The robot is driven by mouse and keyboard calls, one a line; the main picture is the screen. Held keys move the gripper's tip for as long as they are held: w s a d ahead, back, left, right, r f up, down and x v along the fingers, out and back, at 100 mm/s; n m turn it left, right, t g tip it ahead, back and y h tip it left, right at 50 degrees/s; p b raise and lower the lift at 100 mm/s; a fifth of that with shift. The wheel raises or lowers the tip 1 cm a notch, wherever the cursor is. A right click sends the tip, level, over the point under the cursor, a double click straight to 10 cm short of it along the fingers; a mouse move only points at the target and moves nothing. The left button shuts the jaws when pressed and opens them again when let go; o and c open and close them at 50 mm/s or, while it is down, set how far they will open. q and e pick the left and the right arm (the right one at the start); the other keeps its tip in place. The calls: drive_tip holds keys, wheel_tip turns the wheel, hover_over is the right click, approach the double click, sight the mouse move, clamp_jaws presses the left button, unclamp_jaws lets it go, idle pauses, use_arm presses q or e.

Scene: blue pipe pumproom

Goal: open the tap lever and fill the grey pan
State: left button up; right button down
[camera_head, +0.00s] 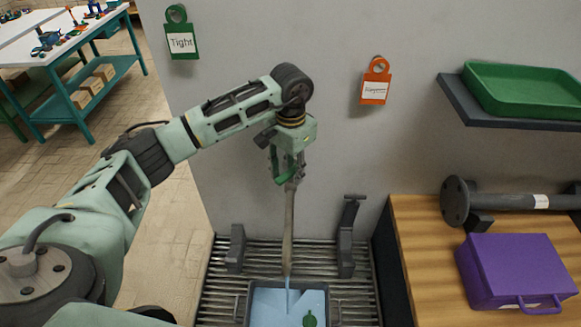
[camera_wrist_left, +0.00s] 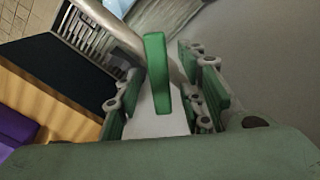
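The tap's green lever (camera_head: 276,165) is high on the metal pipe. In the left wrist view the lever (camera_wrist_left: 157,75) stands between the fingers of my left gripper (camera_wrist_left: 163,92), with a gap showing on both sides. The gripper (camera_head: 287,163) is open around the lever. The tap pipe (camera_head: 288,230) runs down over the grey pan (camera_head: 248,305), and a thin blue stream (camera_head: 288,283) falls from its end. Light-blue water lies in the pan, with a small green item (camera_head: 310,319) in it. The pan's near side is cut off. My right gripper is out of view.
The pan sits on a slatted grate (camera_head: 215,300) between two dark uprights (camera_head: 235,248) (camera_head: 347,240). A wooden bench (camera_head: 415,235) at right holds a purple case (camera_head: 515,270) and a flanged pipe (camera_head: 505,201). A green tray (camera_head: 525,90) is on the wall shelf (camera_head: 458,98).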

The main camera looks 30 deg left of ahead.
use_arm(q)
drive_tip(key=shift+f, duration=0.5)
drive_tip(key=shift+c, duration=0.4)
